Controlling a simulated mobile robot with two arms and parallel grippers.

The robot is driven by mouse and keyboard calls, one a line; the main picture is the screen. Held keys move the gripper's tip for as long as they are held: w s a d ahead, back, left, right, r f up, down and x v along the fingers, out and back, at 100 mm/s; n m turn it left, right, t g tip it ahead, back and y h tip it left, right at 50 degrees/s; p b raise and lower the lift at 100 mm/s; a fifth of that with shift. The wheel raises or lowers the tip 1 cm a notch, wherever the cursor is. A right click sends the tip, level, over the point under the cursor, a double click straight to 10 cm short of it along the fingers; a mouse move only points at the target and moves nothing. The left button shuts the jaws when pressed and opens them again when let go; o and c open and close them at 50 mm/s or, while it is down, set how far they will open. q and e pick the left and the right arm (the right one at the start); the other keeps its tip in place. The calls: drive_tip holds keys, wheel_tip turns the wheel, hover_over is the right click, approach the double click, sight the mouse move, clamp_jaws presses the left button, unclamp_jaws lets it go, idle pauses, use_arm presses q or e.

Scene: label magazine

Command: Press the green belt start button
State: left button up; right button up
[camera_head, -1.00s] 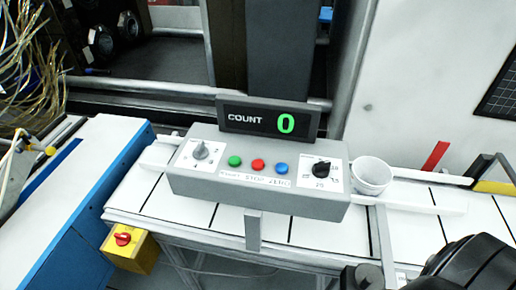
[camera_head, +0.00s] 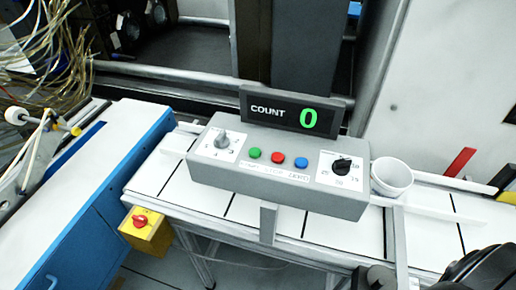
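The green button (camera_head: 255,153) is the leftmost of three buttons on top of a grey control box (camera_head: 280,190). The red button (camera_head: 278,159) and the blue button (camera_head: 301,163) sit to its right. A label strip lies in front of them, its words too blurred to read fully. Dark parts of my own arm show at the lower right corner, well away from the buttons. No gripper fingertips show, and nothing touches the green button.
A grey knob (camera_head: 221,140) stands left of the buttons and a black dial (camera_head: 342,165) right. A white cup (camera_head: 391,177) stands beside the box on the conveyor (camera_head: 180,190). A yellow box with a red knob (camera_head: 140,221) hangs at lower left. Cables fill the upper left.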

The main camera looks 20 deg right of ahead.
idle(0.4)
clamp_jaws()
idle(1.0)
idle(0.6)
